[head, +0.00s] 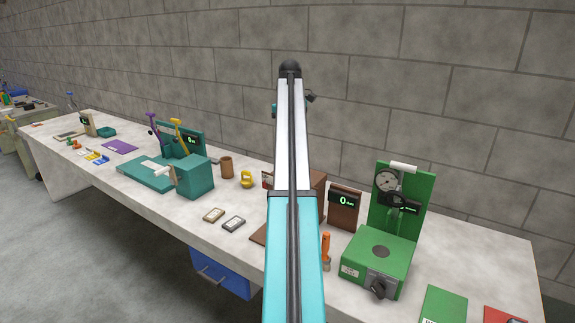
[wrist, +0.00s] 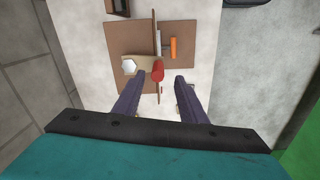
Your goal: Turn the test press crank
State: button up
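In the wrist view a brown device (wrist: 132,42) is seen from above, with a thin upright plate and a pale arm across it. A red round handle (wrist: 157,71) stands out towards the camera; it looks like the crank's grip. My gripper (wrist: 160,82) is open, its two dark fingers on either side of the red handle in the picture. I cannot tell whether the fingertips reach its depth, and no contact shows. In the head view my arm hides most of the brown device (head: 318,181) and my fingers.
In the head view a green device with a dial (head: 372,262) stands right of my arm, beside a brown display (head: 344,207) reading 0. A teal device (head: 195,178), brown mug (head: 226,167) and yellow item (head: 246,179) stand left. A grey block wall (head: 450,130) runs behind.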

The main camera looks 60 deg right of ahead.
jog(key=shift+d+f, duration=0.1)
jog(key=shift+f, duration=0.25)
jog(key=shift+w+d+f+p, duration=0.1)
jog(key=shift+f+p, duration=0.5)
jog(key=shift+f, duration=1.1)
jog(key=shift+w+d+f+p, duration=0.1)
jog(key=shift+f+p, duration=0.45)
jog(key=shift+f, duration=1.1)
jog(key=shift+c, duration=0.3)
grip_shut()
